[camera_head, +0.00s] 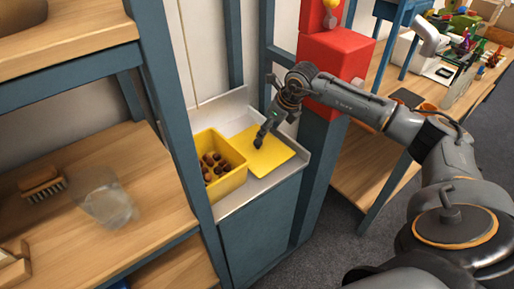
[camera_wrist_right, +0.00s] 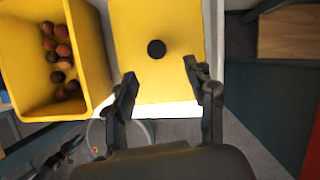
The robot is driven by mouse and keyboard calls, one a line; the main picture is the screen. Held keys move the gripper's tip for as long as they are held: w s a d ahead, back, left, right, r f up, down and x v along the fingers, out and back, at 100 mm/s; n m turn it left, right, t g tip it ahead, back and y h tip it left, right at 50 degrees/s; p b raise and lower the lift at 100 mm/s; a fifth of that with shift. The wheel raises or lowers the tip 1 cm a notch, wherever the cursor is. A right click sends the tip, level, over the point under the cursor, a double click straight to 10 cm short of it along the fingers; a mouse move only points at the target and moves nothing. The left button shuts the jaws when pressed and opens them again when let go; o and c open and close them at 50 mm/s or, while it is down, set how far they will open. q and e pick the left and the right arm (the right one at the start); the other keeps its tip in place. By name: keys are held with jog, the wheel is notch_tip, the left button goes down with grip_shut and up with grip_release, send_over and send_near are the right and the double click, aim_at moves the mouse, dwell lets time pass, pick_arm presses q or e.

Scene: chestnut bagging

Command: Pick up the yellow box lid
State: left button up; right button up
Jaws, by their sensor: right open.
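The yellow box lid (camera_head: 268,153) lies flat on a grey counter, beside the open yellow box. In the right wrist view the lid (camera_wrist_right: 185,30) shows a round black knob (camera_wrist_right: 156,49) near its middle. My right gripper (camera_head: 261,138) is over the lid, pointing down at it. In the right wrist view its two fingers (camera_wrist_right: 163,80) are spread apart with nothing between them, and the knob appears just beyond the fingertips. My left gripper is not seen in the head view.
The yellow box (camera_head: 233,159) holds several chestnuts and stands close to the lid's left. A red block (camera_head: 335,62) stands behind my right arm.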

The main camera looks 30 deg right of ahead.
aim_at(258, 141)
jog(key=shift+x, duration=0.75)
jog(key=shift+w+a+f, duration=0.1)
jog(key=shift+w+f, duration=0.15)
jog(key=shift+f, duration=0.05)
jog(key=shift+w+f, duration=0.1)
jog(key=shift+f, duration=0.05)
jog(key=x, duration=0.2)
jog(key=p+x, duration=0.1)
jog(key=x, duration=0.1)
jog(key=shift+w+a+f, duration=0.15)
jog(key=shift+w+a, duration=0.05)
jog(key=shift+a, duration=0.05)
jog(key=shift+w+f, duration=0.1)
jog(key=shift+f, duration=0.15)
jog(key=shift+c, duration=0.2)
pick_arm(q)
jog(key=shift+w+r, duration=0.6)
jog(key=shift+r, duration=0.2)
pick_arm(e)
grip_shut()
